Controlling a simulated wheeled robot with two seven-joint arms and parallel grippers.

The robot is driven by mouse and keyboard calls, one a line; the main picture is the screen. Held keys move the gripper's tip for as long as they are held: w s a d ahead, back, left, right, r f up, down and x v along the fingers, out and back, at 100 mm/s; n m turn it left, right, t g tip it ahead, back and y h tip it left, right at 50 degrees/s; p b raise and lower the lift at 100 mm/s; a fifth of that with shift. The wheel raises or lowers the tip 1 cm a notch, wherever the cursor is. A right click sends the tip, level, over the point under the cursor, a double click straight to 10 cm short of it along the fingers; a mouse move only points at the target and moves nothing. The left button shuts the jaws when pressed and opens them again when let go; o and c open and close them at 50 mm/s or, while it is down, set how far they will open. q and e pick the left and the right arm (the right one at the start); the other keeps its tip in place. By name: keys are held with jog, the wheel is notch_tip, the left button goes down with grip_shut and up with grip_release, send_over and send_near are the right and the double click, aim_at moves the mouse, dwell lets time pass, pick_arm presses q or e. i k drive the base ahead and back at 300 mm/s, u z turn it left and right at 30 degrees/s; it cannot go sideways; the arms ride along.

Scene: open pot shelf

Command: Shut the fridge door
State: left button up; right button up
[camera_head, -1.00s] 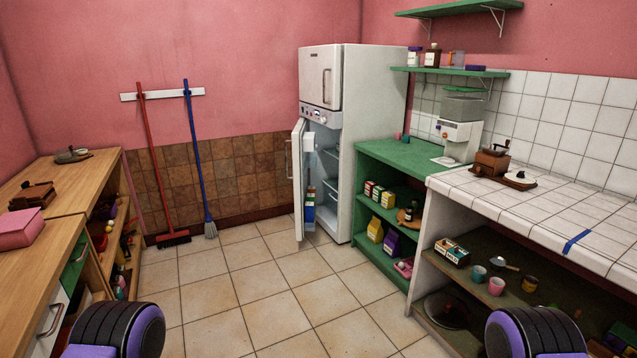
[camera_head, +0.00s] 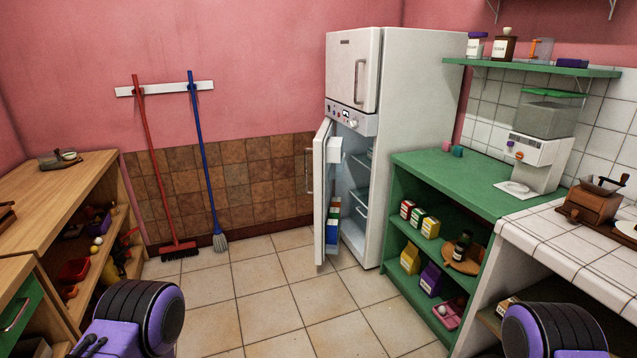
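The white fridge (camera_head: 418,140) stands against the far wall, right of centre. Its upper door (camera_head: 351,68) is shut. Its lower door (camera_head: 320,190) stands open, swung out toward me and seen nearly edge-on, with its handle on the left side. Shelves inside (camera_head: 360,205) show through the gap, and cartons sit in the door's inner rack. Parts of my two arms, black and purple, show at the bottom left and bottom right, well short of the fridge. Neither gripper's fingers are in view.
The tiled floor (camera_head: 270,285) between me and the fridge is clear. A green shelf unit (camera_head: 465,182) with cartons stands right of the fridge, beside a white tiled counter (camera_head: 560,245). A wooden shelf unit (camera_head: 60,190) is at left. A red broom (camera_head: 155,165) and blue mop (camera_head: 203,150) hang behind.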

aim_at(326, 149)
jog(key=u, duration=0.95)
jog(key=i, duration=3.3)
jog(key=z, duration=1.65)
jog(key=k, duration=0.35)
jog(key=u, duration=0.8)
jog(key=i, duration=1.55)
jog(key=z, duration=0.6)
